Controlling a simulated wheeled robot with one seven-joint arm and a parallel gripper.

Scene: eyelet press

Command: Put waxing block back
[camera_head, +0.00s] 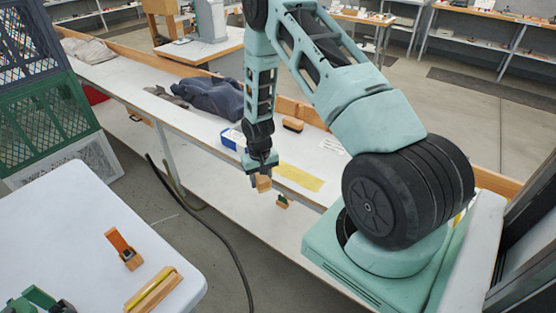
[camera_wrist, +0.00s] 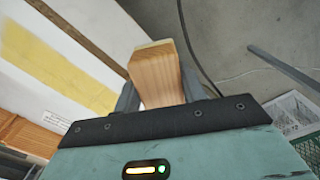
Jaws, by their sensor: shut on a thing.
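My gripper (camera_head: 261,171) is shut on a light wooden block, which I take to be the waxing block (camera_head: 263,184). It hangs just off the near edge of the long bench, above the lower shelf. In the wrist view the block (camera_wrist: 158,78) sits between both fingers, its grain showing and a pale yellowish layer on its far end. A yellow strip (camera_head: 299,177) lies on the bench top to the right of the gripper. It also shows in the wrist view (camera_wrist: 55,65). Which spot the block came from I cannot tell.
On the bench are a blue tray (camera_head: 234,139), a wooden-backed brush (camera_head: 293,125) and dark cloth (camera_head: 213,96). A small green and wooden item (camera_head: 282,202) is on the lower shelf. A white table (camera_head: 75,220) with tools stands at front left. A dark hose (camera_head: 215,235) crosses the floor.

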